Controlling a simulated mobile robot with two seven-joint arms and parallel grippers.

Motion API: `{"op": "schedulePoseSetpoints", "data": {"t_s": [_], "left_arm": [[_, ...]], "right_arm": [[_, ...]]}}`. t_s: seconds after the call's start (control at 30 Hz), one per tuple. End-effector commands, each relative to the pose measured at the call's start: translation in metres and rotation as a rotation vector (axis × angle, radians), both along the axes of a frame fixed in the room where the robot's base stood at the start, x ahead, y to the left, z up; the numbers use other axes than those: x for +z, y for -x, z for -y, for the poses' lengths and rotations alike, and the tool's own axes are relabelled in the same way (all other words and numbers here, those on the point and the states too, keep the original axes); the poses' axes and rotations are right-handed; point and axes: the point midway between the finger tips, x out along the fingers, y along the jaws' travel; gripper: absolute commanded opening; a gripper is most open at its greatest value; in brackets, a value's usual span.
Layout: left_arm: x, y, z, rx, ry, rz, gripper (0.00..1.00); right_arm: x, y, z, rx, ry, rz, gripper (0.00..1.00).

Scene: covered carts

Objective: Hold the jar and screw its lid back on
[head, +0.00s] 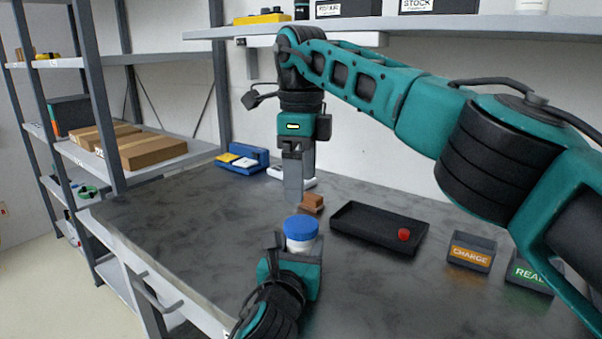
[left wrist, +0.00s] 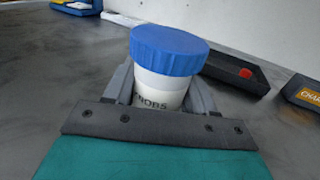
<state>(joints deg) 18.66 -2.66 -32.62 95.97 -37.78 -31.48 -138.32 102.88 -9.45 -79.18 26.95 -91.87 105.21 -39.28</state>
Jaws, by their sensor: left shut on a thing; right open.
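A white jar (head: 300,244) with a blue lid (head: 301,227) stands near the table's front edge. In the left wrist view the lid (left wrist: 169,50) sits on top of the jar (left wrist: 158,90), which has dark lettering; I cannot tell how tight the lid is. My left gripper (head: 298,250) is shut on the jar's body, its fingers on either side below the lid. My right gripper (head: 294,196) points down above and behind the jar, apart from the lid. It is open and empty, though its fingers overlap in the head view.
A black tray (head: 365,238) holds a small red object (head: 403,234). Brown blocks (head: 312,203) lie behind the jar. A CHARGE box (head: 471,251) and a green-labelled box (head: 529,272) stand right; a blue bin (head: 243,158) stands at the back. The table's left part is clear.

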Motion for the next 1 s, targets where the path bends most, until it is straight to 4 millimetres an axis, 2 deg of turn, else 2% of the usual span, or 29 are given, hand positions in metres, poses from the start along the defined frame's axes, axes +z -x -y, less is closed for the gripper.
{"op": "schedulePoseSetpoints", "data": {"t_s": [0.27,0.7,1.0], "left_arm": [[-0.001,0.000,0.000,0.000,0.000,-0.001,0.00],[0.000,0.000,0.000,0.000,0.000,-0.001,0.00],[0.000,0.000,0.000,0.000,0.000,-0.001,0.00]], "right_arm": [[-0.007,0.000,0.000,-0.001,0.001,-0.002,0.84],[-0.068,0.000,0.000,-0.002,0.001,-0.002,0.84],[-0.081,0.000,0.000,-0.003,0.000,0.000,0.84]]}}
